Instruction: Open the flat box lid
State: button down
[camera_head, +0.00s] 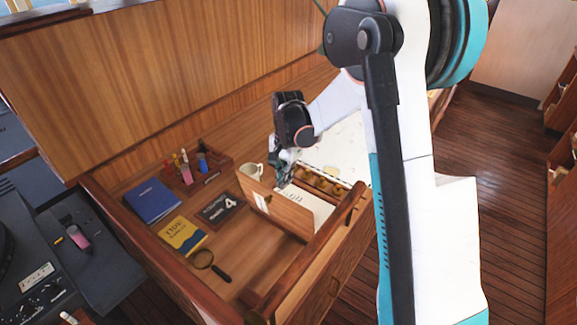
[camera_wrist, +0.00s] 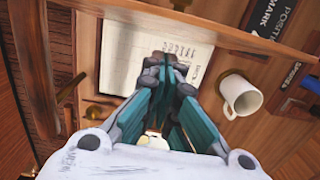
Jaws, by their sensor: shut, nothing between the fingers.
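The flat wooden box stands at the desk's right end in the head view. A wooden panel (camera_head: 284,212) with a pale label, which looks like its lid, stands steeply up on the near-left side. Its edge seems to be the wooden strip (camera_wrist: 250,45) in the wrist view. Behind the panel lies a white paper (camera_head: 312,202), also seen in the wrist view (camera_wrist: 118,60). My gripper (camera_head: 282,172) is above the paper, behind the panel. In the wrist view its fingers (camera_wrist: 172,68) are together and empty. Contact with the panel cannot be told.
A white mug (camera_head: 251,171) stands close to my gripper, also in the wrist view (camera_wrist: 240,92). A blue book (camera_head: 152,200), a yellow book (camera_head: 183,235), a magnifying glass (camera_head: 207,262) and a pen tray (camera_head: 212,172) lie left. A raised wooden rail (camera_head: 325,235) edges the desk's near side.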

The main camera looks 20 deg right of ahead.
jog(key=shift+s+a+f, duration=0.15)
jog(key=shift+s+a, duration=0.45)
jog(key=shift+a, duration=0.25)
jog(key=shift+a, duration=0.1)
jog(key=s+a+f+t+h+b, duration=0.2)
jog(key=s+a+h+b, duration=0.1)
jog(key=s+a+b, duration=0.3)
jog(key=shift+a+f+t+h, duration=0.3)
jog(key=shift+a+h, duration=0.1)
jog(key=shift+a, duration=0.95)
jog(key=shift+r, duration=0.1)
